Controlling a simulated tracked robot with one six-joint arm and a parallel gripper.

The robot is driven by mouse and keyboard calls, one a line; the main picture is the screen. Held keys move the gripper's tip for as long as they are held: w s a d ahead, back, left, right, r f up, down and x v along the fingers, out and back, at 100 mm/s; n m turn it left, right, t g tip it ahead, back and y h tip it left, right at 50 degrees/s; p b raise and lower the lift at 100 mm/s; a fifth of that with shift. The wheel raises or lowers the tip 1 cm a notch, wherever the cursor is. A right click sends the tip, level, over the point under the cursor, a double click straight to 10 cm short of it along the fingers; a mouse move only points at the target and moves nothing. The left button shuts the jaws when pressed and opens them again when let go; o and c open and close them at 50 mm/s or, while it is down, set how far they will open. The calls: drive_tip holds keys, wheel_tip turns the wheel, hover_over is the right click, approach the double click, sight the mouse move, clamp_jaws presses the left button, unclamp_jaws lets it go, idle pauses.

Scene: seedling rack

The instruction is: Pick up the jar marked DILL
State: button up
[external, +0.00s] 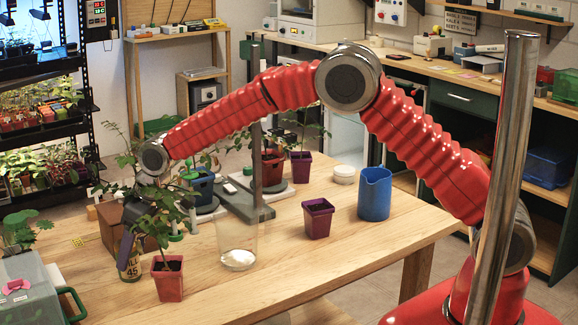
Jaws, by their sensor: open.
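A small jar (130,270) with a dark label stands on the wooden table at the left. The number 45 shows on its label; the word above is too small and covered to read surely. My gripper (129,248) points down at the top of this jar, with its jaws open. One dark finger shows on the jar's left side; the other is hidden by leaves. I cannot tell whether the fingers touch the jar. A leafy seedling in a red pot (168,279) stands just right of the jar and covers part of it and of my gripper.
A clear beaker (237,240) with white contents, a purple pot (318,218) and a blue jug (374,194) stand to the right. A brown box (112,226) is behind the jar. A grey case (30,290) stands at the left edge. The front right table is clear.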

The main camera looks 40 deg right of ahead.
drive_tip(key=shift+x, duration=2.35)
drive_tip(key=c, duration=1.2)
